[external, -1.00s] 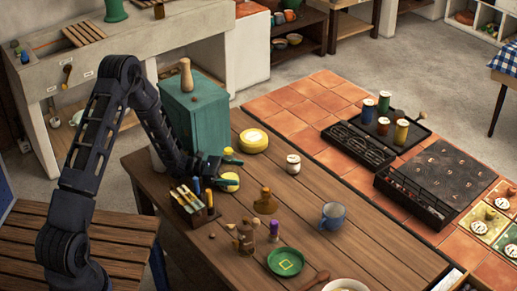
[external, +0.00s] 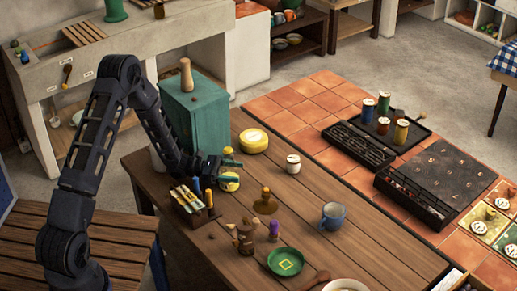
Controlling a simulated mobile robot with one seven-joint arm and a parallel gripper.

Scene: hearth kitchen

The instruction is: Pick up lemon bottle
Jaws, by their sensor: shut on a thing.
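The lemon bottle (external: 229,185) is yellow and stands upright on the wooden table, beside the teal cabinet. My gripper (external: 236,171) reaches in level from the left and is shut on the bottle's middle. Its two teal-tipped fingers lie across the bottle. The bottle's yellow-green top shows above the fingers and its lower body below them. The middle is hidden by the fingers. I cannot tell whether its base touches the table.
A teal cabinet (external: 196,115) stands close behind my gripper. A box of tubes (external: 190,206) is just in front.

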